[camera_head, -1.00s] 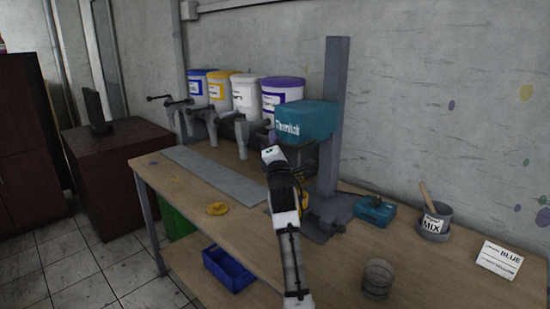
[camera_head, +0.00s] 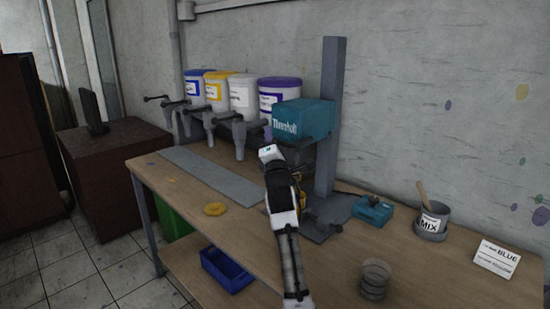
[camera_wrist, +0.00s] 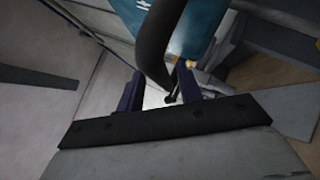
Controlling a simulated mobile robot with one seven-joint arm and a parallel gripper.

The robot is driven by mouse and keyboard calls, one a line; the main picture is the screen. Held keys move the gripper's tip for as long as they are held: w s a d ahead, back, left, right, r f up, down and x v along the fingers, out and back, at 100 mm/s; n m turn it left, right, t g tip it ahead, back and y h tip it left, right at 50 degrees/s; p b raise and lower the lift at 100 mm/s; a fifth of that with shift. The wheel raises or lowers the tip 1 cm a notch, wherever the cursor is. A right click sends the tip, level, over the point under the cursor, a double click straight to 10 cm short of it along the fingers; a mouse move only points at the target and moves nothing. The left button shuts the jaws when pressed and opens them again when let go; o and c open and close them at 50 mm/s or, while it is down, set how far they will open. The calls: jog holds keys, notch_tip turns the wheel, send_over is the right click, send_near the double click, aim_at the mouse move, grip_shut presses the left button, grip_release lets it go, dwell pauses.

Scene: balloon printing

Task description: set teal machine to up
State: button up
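The teal machine (camera_head: 302,118) stands on the workbench, its teal head mounted on a tall grey post (camera_head: 332,110). My arm reaches up in front of the head and hides part of its lower front. In the wrist view, the teal body (camera_wrist: 200,28) shows at the top. A dark curved lever (camera_wrist: 156,38) comes down from the top, its lower end between or just in front of my fingers. My gripper (camera_wrist: 160,90) has its two fingers apart. I cannot tell whether either finger touches the lever. In the head view my fingertips are hidden.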

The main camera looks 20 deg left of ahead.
jog(key=b+v, duration=0.4)
jog(key=v, duration=0.9)
